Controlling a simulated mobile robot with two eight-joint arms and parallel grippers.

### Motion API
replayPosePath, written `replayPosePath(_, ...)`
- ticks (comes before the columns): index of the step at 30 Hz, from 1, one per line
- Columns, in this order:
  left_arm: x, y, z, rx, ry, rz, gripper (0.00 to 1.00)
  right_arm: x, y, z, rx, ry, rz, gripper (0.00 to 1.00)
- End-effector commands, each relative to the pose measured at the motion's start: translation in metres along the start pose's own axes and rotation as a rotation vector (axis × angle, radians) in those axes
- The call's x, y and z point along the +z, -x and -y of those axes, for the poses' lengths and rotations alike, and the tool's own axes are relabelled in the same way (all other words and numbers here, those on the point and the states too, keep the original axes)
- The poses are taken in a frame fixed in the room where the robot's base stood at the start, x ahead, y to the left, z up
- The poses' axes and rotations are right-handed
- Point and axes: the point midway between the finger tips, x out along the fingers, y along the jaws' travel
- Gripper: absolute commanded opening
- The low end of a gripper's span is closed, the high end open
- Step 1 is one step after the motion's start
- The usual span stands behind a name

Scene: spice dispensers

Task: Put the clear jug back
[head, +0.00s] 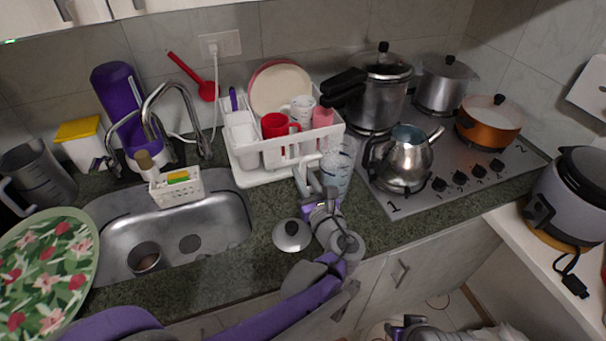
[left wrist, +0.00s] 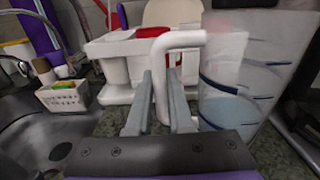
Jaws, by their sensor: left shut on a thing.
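The clear jug (head: 339,172) has blue bands and a white handle (left wrist: 160,75). In the head view it is at the counter between the dish rack and the stove, looking upright. I cannot tell whether its base touches the counter. My left gripper (head: 312,184) is shut on the jug's handle. In the left wrist view its two fingers (left wrist: 159,105) are on either side of the handle, and the jug's body (left wrist: 240,85) is just to the right. Part of my right arm shows at the bottom of the head view; its fingers are not clear.
A white dish rack (head: 262,177) with cups and plates stands behind and left of the jug. A steel kettle (head: 400,165) is on the stove (head: 460,185) to the right. A round lid (head: 292,235) lies on the counter in front. The sink (head: 200,225) is left.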

Motion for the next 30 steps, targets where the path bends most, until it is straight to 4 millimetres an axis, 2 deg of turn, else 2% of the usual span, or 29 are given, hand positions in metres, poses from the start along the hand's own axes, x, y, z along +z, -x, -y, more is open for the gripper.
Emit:
replayPosePath(2, -0.004, 0.0, 0.0, 0.0, 0.0, 0.0, 0.0, 0.002, -0.003, 0.0, 0.0, 0.0, 0.001, 0.37)
replayPosePath(3, -0.003, 0.0, 0.0, 0.0, 0.0, 0.0, 0.26, 0.001, -0.002, 0.0, 0.0, 0.0, 0.001, 0.37)
replayPosePath(7, -0.002, 0.0, 0.0, 0.0, 0.0, 0.0, 0.49, 0.001, -0.002, 0.0, 0.0, 0.0, 0.001, 0.37)
replayPosePath(18, 0.003, 0.0, 0.0, 0.0, 0.0, 0.0, 0.49, -0.002, 0.002, 0.0, 0.0, 0.0, -0.001, 0.37)
replayPosePath(23, 0.001, 0.026, 0.001, -0.005, 0.0, 0.0, 0.49, 0.001, -0.001, 0.0, 0.0, 0.0, 0.001, 0.37)
replayPosePath(30, 0.0, 0.079, 0.001, -0.005, 0.001, -0.001, 0.49, 0.003, -0.004, 0.0, 0.0, 0.0, 0.002, 0.37)
